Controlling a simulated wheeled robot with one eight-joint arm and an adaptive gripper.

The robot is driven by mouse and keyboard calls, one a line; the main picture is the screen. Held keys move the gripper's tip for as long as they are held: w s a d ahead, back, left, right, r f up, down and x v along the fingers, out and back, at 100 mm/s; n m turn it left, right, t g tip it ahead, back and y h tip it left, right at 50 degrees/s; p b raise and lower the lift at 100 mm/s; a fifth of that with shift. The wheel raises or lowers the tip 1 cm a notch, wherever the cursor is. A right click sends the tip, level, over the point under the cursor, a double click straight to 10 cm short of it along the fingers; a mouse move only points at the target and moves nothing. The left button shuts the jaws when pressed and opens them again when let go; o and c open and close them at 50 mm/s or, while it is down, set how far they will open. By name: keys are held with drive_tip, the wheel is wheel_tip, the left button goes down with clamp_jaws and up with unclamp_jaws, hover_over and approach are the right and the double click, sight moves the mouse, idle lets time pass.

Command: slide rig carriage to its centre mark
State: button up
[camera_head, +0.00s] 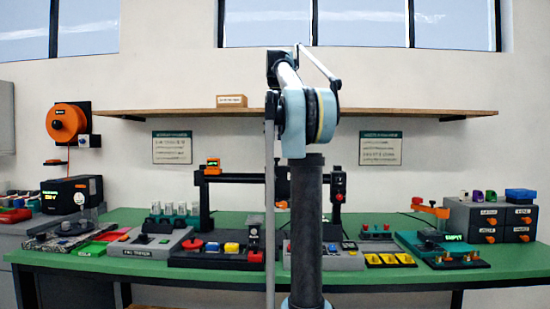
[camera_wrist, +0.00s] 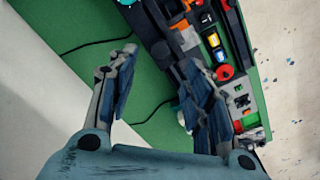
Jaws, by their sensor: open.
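In the head view a dark gantry-like rig (camera_head: 241,178) stands at the back middle of the green bench. An orange unit with a small lit display (camera_head: 212,164) sits at the left end of its beam. A post with red knobs (camera_head: 338,188) stands at its right end. My own arm covers the middle of the beam, and I cannot make out which part is the carriage or where its centre mark lies. My gripper (camera_wrist: 160,82) shows in the wrist view, with its two fingers spread apart and nothing between them. It is over the green bench top, beside a row of devices.
A base with red, blue and yellow buttons (camera_head: 215,254) stands in front of the rig. A grey tester (camera_head: 148,241) is left of it and yellow pads (camera_head: 390,260) are to the right. A wooden shelf (camera_head: 180,114) runs above. Dark cables cross the bench in the wrist view.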

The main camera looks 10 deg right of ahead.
wheel_tip(320, 180, down, 8)
drive_tip(key=shift+f, duration=0.1)
idle(0.4)
drive_tip(key=shift+a, duration=0.1)
clamp_jaws()
